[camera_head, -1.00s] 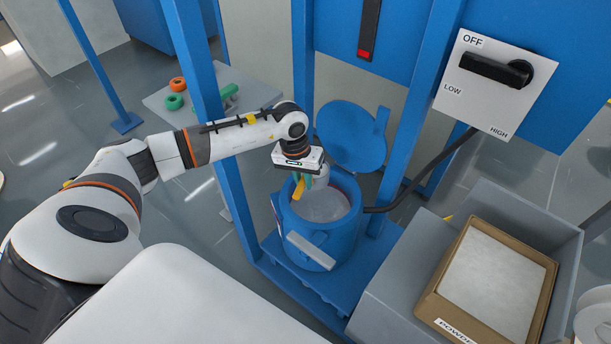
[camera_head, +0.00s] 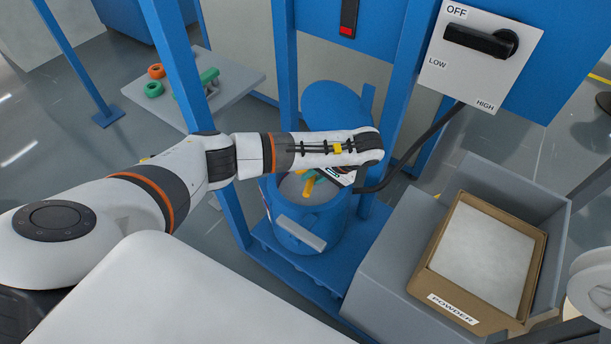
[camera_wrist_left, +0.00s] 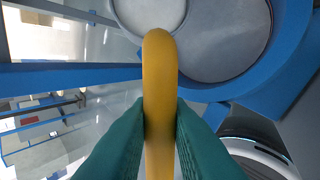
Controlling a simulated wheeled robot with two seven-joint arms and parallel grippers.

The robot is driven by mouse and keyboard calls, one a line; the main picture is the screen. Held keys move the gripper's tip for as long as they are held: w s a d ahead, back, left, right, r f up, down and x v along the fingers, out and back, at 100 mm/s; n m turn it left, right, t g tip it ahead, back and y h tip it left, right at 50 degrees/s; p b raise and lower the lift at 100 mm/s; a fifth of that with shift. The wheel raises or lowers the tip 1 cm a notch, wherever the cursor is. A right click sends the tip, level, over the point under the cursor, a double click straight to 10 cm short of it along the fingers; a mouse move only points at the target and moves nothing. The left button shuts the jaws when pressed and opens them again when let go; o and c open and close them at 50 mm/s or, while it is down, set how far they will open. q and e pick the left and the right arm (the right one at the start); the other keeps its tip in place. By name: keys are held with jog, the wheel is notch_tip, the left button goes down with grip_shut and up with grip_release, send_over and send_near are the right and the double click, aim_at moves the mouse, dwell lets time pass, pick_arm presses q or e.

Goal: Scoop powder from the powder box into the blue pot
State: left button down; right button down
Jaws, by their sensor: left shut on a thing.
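The blue pot (camera_head: 325,232) stands open on a blue base, with pale grey contents showing inside. My left gripper (camera_head: 308,184), with green fingers, is at the pot's mouth, partly hidden by my wrist. It is shut on the yellow handle of a scoop (camera_head: 307,189). In the left wrist view the yellow handle (camera_wrist_left: 158,75) runs between both fingers to a round pale scoop bowl (camera_wrist_left: 150,12); I cannot tell how much powder is in it. The powder box (camera_head: 535,275) is a brown box labelled POWDER, full of white powder (camera_head: 485,250), right of the pot.
The pot's round blue lid (camera_head: 335,112) stands raised behind it. Blue posts (camera_head: 286,70) flank the pot. A dark cable runs from the pot toward the switch panel (camera_head: 480,60). A grey table (camera_head: 225,82) with orange and green items is at the left back.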

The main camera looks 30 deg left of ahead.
pick_arm(q)
jog(key=d+f+y, duration=0.1)
jog(key=d+f+g+y+b, duration=0.1)
jog(key=y, duration=0.1)
jog(key=w+d+f+y+b, duration=0.1)
jog(key=y, duration=0.1)
jog(key=shift+d+f, duration=0.15)
jog(key=shift+f, duration=0.1)
pick_arm(e)
notch_tip(320, 180, down, 3)
jog(key=shift+w+r, duration=0.1)
jog(key=shift+d+r, duration=0.1)
dwell(0.5)
